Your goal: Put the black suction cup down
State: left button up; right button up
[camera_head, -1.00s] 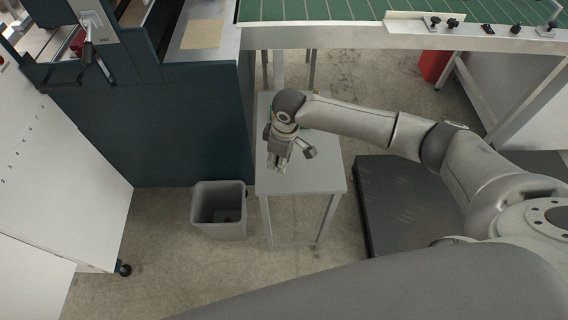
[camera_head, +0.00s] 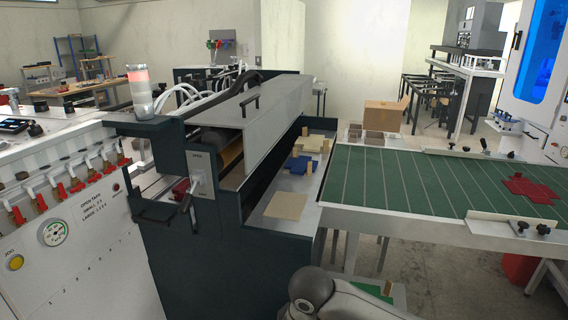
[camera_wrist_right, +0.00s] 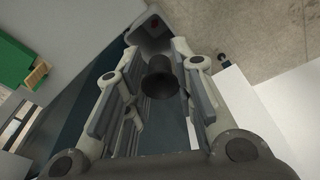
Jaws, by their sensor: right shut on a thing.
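The black suction cup (camera_wrist_right: 160,78) is between the fingers of my right gripper (camera_wrist_right: 158,88) in the right wrist view. The gripper is shut on it. The cup's dark round end shows, and its rear part is hidden by shadow and the fingers. In the head view only a joint of my right arm shows at the bottom edge; the right gripper and the cup are out of that picture. My left gripper is in neither current view.
A grey bin (camera_wrist_right: 135,30) with something red inside shows beyond the fingertips. The small table (camera_head: 399,294) is partly visible at the bottom of the head view. The dark teal machine (camera_head: 195,245) and green conveyor (camera_head: 400,185) stand behind. A white cabinet (camera_wrist_right: 270,110) is at the right.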

jog(key=s+d+r+m+h, duration=0.1)
jog(key=s+d+r+m, duration=0.4)
jog(key=d, duration=0.3)
jog(key=s+d+r+m, duration=0.4)
jog(key=s+d+r, duration=0.1)
jog(key=d, duration=0.3)
jog(key=w+f+m+h+b, duration=0.15)
jog(key=w+f+m, duration=0.25)
jog(key=f+m, duration=0.5)
jog(key=shift+n+y, duration=0.25)
jog(key=shift+n, duration=0.05)
jog(key=w+d+f, duration=0.1)
jog(key=w+f, duration=0.2)
jog(key=w, duration=0.1)
jog(key=w+d+f, duration=0.2)
jog(key=w+f, duration=0.2)
jog(key=w+d+f+b, duration=0.1)
jog(key=w+f, duration=0.2)
jog(key=shift+w+d+f, duration=0.2)
jog(key=shift+w+f, duration=0.2)
jog(key=shift+w+d+f, duration=0.15)
jog(key=shift+w+f, duration=0.05)
jog(key=shift+f, duration=1.7)
jog(key=shift+f, duration=0.1)
jog(key=o, duration=0.7)
